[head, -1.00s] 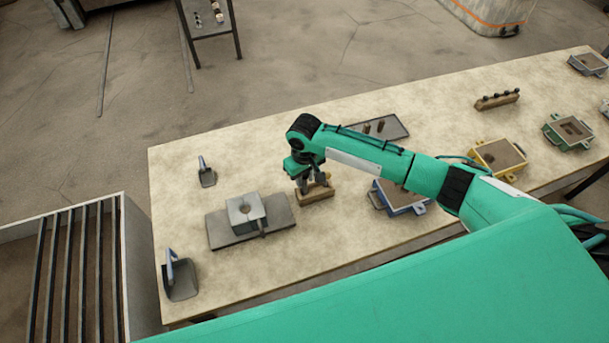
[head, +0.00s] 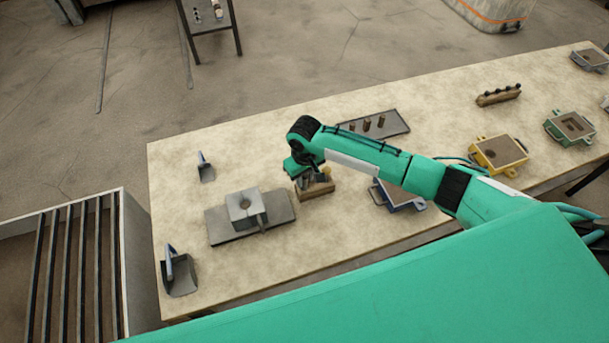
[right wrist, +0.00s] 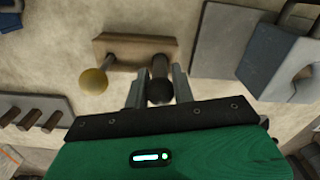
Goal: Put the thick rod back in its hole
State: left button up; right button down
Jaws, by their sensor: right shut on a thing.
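The wooden block (head: 319,190) lies on the table; in the right wrist view (right wrist: 137,48) its long side faces my fingers. A dark rod with a rounded black end (right wrist: 160,82), which looks like the thick rod, is between the fingers of my right gripper (right wrist: 158,92), shut on it. The rod's far end meets the block in that view; I cannot tell how deep it sits in a hole. A second rod with a yellow ball end (right wrist: 93,81) stands in the block beside it. In the head view my right gripper (head: 309,181) is over the block, its fingertips partly hidden. My left gripper is not in view.
Left of the block is a grey plate (head: 220,233) with a grey holed box (head: 241,201). A tray with several brown rods (head: 397,122) lies behind my arm. A blue-edged box (head: 402,202) is just right of the block. Two scoops (head: 181,280) stand at the left.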

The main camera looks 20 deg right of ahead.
jog(key=shift+f, duration=0.15)
jog(key=c, duration=0.5)
grip_release()
notch_tip(320, 180, up, 6)
jog(key=p, duration=0.6)
dwell(0.6)
